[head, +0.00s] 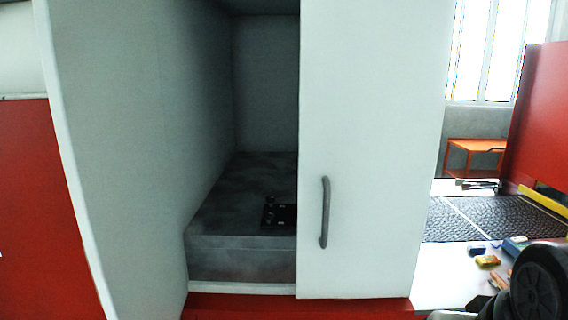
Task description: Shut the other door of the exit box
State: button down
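The exit box is a white cabinet with a grey inside. Its left door (125,150) stands open, swung out toward me on the left side of the opening. Its right door (385,150) covers the right half of the front and looks shut. A grey vertical bar handle (325,212) is near its left edge. Through the open left half I see a grey block or raised floor (235,258) with a small dark object (280,215) on it, partly hidden by the right door. My gripper is not in view.
Right of the box are a dark mesh belt (490,218) and a light surface with several small coloured pieces (487,261). A dark round part at the lower right looks like my arm. Red panels (540,120) stand at the far right; an orange table (474,145) is behind.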

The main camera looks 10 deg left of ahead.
aim_at(99, 58)
jog(key=j+u, duration=0.2)
jog(key=j, duration=1)
jog(key=j+u, duration=0.2)
jog(key=j, duration=1)
jog(key=k+j, duration=0.1)
